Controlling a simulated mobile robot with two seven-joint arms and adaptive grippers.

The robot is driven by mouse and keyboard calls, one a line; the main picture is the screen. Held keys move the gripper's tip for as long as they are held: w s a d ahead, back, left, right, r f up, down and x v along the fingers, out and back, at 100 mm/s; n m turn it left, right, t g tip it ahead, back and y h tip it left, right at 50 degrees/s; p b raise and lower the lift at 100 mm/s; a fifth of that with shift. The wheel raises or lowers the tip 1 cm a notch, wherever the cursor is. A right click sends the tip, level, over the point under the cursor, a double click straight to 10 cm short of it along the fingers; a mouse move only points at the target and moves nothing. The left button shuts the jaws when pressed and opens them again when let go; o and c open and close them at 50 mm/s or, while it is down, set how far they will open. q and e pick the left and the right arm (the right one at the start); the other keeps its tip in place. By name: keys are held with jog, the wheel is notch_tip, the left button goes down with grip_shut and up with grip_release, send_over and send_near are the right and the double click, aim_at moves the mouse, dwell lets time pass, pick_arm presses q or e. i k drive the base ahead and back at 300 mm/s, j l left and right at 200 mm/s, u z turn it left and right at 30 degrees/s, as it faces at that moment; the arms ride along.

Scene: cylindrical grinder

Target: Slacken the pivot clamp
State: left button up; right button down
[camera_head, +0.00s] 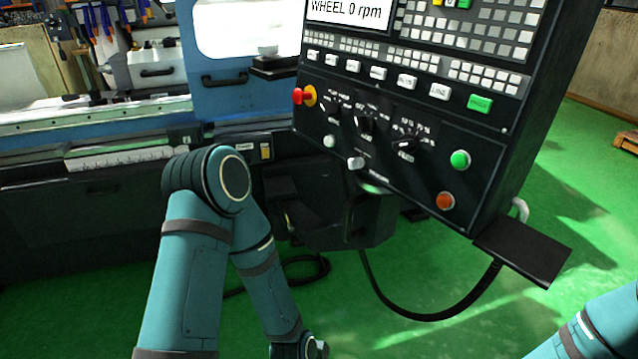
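I cannot pick out the pivot clamp with certainty in the head view. The tilted black control panel (425,185) hangs at the upper right on a dark bracket (372,215). A pale curved handle (520,209) shows at the panel's lower right edge, beside a small black shelf. My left arm rises from the bottom left, bends in front of the machine and runs down to the bottom edge, where its wrist end is cut off. My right arm shows only as a piece in the lower right corner. The fingers of both grippers are out of view.
The panel carries a red stop button (304,96), a green button (460,159) and an orange button (446,200). The blue and black grinder (240,105) fills the back left. A black cable (420,317) loops below the panel. Green floor is open at right.

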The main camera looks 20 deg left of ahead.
aim_at(282, 205)
jog(key=i+j+z, duration=0.25)
jog(key=j, duration=0.5)
jog(key=i+j+z, duration=0.3)
jog(key=j, duration=0.5)
jog(key=j+z, duration=0.25)
jog(key=j, duration=0.55)
jog(key=i+j+z, duration=0.1)
jog(key=j+z, duration=0.15)
jog(key=j, duration=0.6)
